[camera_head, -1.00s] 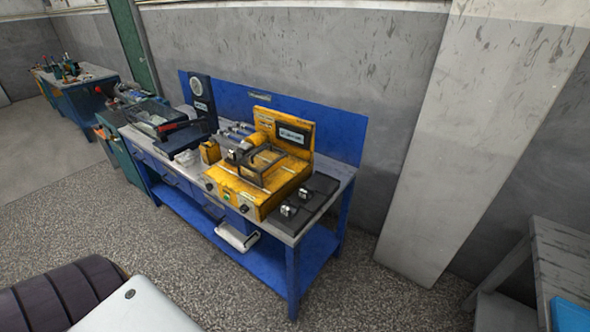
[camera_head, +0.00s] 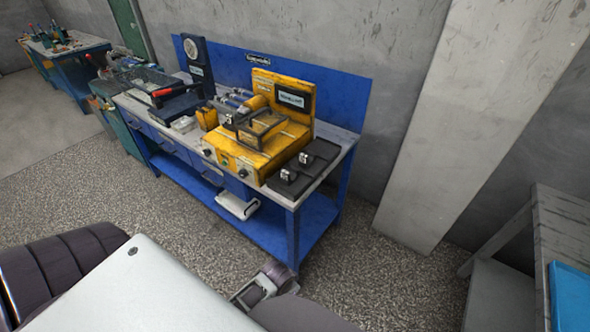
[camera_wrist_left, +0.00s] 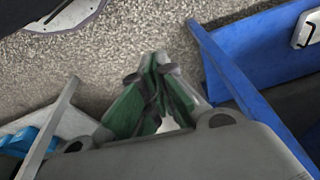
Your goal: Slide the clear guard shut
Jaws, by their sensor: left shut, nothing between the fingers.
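The clear guard (camera_head: 258,127) is a dark-framed, see-through cover on top of the yellow test machine (camera_head: 242,157) on the blue workbench. Its exact position along the machine is hard to tell at this size. My left gripper (camera_wrist_left: 158,75) shows in the left wrist view, with green finger pads drawn together and nothing between them. It points at the speckled floor, away from the machine. The guard does not show in the left wrist view.
A black tray (camera_head: 305,168) with small metal parts lies on the bench's right end. A black stand with a round dial (camera_head: 193,50) is left of the machine. A grey table (camera_head: 560,230) with a blue item stands at right. Floor before the bench is open.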

